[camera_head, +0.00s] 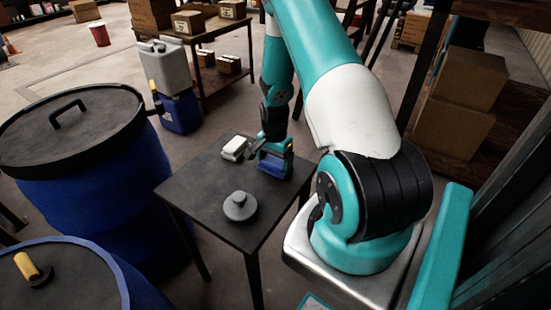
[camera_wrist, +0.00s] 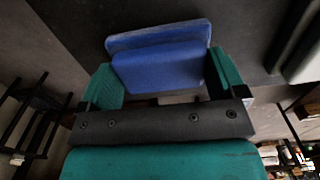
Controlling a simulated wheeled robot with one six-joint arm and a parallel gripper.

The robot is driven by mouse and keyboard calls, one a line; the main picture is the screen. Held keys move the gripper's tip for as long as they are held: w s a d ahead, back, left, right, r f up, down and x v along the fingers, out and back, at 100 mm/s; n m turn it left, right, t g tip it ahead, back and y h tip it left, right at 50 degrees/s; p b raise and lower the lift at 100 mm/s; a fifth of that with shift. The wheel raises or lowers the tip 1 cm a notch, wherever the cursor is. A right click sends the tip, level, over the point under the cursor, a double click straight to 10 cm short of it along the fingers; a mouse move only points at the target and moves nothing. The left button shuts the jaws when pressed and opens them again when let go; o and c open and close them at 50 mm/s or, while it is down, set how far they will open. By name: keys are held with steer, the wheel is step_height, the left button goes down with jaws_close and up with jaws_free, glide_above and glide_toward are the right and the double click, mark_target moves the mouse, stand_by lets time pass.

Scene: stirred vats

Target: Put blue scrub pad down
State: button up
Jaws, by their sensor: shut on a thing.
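The blue scrub pad (camera_wrist: 160,65) is between the two teal fingers of my gripper (camera_wrist: 160,80) in the wrist view, and the gripper is shut on it. In the head view the blue pad (camera_head: 273,166) shows below my gripper (camera_head: 274,152), at the far right part of the dark table (camera_head: 205,190). The pad is at or just above the tabletop; I cannot tell if it touches. Part of the pad is hidden by the fingers.
A white block-like thing (camera_head: 235,148) lies on the table just left of my gripper. Blue vats (camera_head: 75,190) stand to the left. The table's left part is clear.

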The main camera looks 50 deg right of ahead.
mark_target(275, 160)
steer(key=shift+f, duration=0.1)
steer(key=shift+f, duration=0.15)
steer(key=o, duration=0.7)
step_height(275, 160, up, 12)
steer(key=r, duration=0.1)
steer(key=w+a+r+n, duration=0.3)
steer(key=a+r+n, duration=0.15)
steer(key=a, duration=0.45)
steer(key=s+a+r+n+t+y, duration=0.1)
steer(key=a+r+n, duration=0.3)
steer(key=a, duration=0.4)
steer(key=s+a+r+n+y, duration=0.1)
steer(key=s+a+r+n, duration=0.2)
steer(key=a, duration=0.4)
steer(key=shift+s+a+r+n+g+y+p, duration=0.15)
steer(key=shift+s+a+r+n+y+p, duration=0.25)
steer(key=shift+s+a+r+n, duration=1.65)
steer(key=shift+s+a+r+n+g+y+p, duration=0.2)
steer(key=shift+s+a+r+n+y+p, duration=0.2)
steer(key=shift+s+a+r+n, duration=1.6)
steer(key=shift+s+a+r+n+g+y+p, duration=0.15)
steer(key=shift+s+a+r+n+y+p, duration=0.25)
steer(key=shift+s+a+r+n, duration=1.6)
